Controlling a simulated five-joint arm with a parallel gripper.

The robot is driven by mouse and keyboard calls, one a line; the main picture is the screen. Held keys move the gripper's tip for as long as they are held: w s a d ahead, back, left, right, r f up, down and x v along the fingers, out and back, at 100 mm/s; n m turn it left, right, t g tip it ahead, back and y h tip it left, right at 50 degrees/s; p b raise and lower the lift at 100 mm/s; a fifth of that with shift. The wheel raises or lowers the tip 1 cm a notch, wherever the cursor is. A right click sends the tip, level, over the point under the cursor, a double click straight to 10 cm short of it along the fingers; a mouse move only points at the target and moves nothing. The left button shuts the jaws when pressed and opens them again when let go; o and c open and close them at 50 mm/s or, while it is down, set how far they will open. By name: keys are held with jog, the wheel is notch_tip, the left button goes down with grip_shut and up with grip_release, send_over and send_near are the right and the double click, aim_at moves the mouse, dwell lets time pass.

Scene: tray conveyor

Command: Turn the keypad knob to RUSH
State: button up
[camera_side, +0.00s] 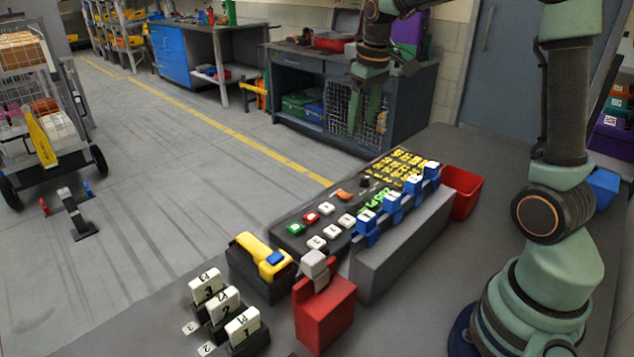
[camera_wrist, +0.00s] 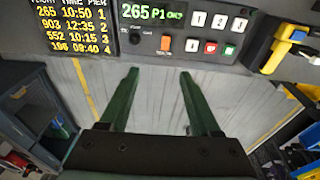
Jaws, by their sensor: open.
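The keypad panel (camera_side: 330,228) is a dark slab on the grey bench, with white, red and green keys. Its small black knob (camera_side: 364,183) sits near an orange switch (camera_side: 343,195). In the wrist view the knob (camera_wrist: 134,37) is at the upper middle, left of the orange switch (camera_wrist: 166,43). The labels around it are too small to read, and I cannot tell where it points. My gripper (camera_side: 366,108) is open and empty, high and apart from the panel. In the wrist view its fingertips (camera_wrist: 159,74) are below the knob in the picture, over floor.
A yellow flight display (camera_wrist: 75,28) and a green "265 P1" display (camera_wrist: 152,12) adjoin the knob. Blue-based white tags stand on a grey block (camera_side: 400,240). A yellow scanner-like tool (camera_side: 262,255), red holder (camera_side: 325,310), numbered tags (camera_side: 225,305) and red bin (camera_side: 462,190) surround the panel.

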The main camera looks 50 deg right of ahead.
jog(key=g, duration=0.1)
send_over(365, 177)
notch_tip(365, 177, down, 6)
jog(key=shift+g, duration=0.3)
notch_tip(365, 177, down, 13)
jog(key=shift+r, duration=0.15)
grip_shut()
